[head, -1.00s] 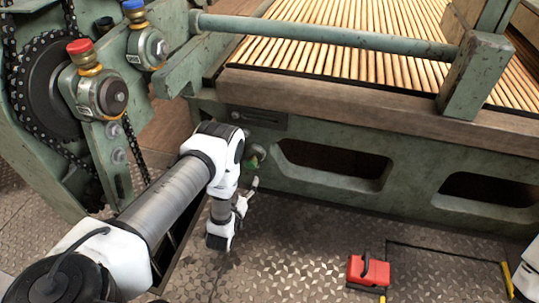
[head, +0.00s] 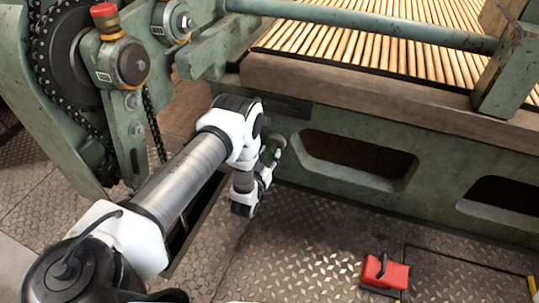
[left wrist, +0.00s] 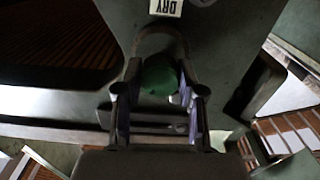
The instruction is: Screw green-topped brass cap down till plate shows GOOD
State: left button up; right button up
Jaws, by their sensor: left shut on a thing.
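The green-topped cap (left wrist: 158,75) sits between the two fingers of my left gripper (left wrist: 158,98) in the left wrist view, low on the green machine frame. The gripper is shut on it. In the head view the cap (head: 268,155) is a small green spot beyond my left gripper (head: 270,163), partly hidden by the wrist. Its brass part is too dark to make out. A small pale plate (left wrist: 166,7) at the top of the wrist view reads DRY, upside down and cut by the edge. My right gripper is not in view.
A red-topped brass cup (head: 105,20) stands on the machine at upper left, near a chain and sprocket (head: 65,65). A slatted bed (head: 370,45) runs above the frame's oval openings.

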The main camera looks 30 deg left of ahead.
pick_arm(q)
jog(key=shift+r+m+p, duration=0.2)
jog(key=shift+m+p, duration=1)
jog(key=m+p, duration=0.2)
jog(key=m, duration=0.1)
jog(key=m+p, duration=0.2)
jog(key=m, duration=0.3)
jog(key=shift+p, duration=0.4)
jog(key=shift+f+m+p, duration=0.1)
jog(key=shift+m+p, duration=0.55)
jog(key=shift+m, duration=1.35)
jog(key=o, duration=1.1)
jog(key=shift+o, duration=0.2)
